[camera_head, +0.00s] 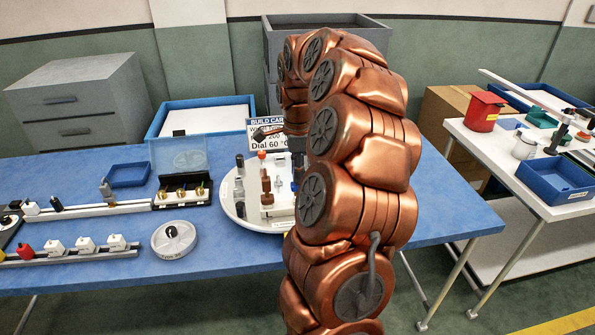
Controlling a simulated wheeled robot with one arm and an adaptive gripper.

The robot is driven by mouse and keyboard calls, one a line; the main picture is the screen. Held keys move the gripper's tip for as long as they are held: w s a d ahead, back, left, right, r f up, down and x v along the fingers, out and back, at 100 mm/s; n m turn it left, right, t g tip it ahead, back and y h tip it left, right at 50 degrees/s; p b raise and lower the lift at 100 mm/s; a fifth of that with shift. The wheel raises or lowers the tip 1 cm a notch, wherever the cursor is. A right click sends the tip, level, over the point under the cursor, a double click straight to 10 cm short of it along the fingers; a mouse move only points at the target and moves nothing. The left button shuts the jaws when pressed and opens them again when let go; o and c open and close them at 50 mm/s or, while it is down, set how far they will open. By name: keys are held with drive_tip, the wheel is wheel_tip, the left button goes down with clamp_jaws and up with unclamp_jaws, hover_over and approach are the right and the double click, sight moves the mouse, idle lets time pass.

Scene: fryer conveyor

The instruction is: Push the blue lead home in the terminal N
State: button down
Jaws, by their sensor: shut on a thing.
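My gripper (298,160) points down over the round white turntable (236,208), partly hidden behind my own copper arm. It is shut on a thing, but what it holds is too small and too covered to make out. Terminal N's marking cannot be read, and the turntable's right part is hidden by my arm.
A build card (267,130) stands behind the turntable.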

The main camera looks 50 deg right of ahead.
drive_tip(key=shift+f+b, duration=0.9)
drive_tip(key=shift+f, duration=0.15)
idle(0.6)
drive_tip(key=c, duration=0.9)
unclamp_jaws()
drive_tip(key=shift+r, duration=0.15)
drive_tip(key=shift+r, duration=2.9)
drive_tip(key=shift+r, duration=0.1)
wheel_tip(320, 180, up, 7)
drive_tip(key=shift+r, duration=0.15)
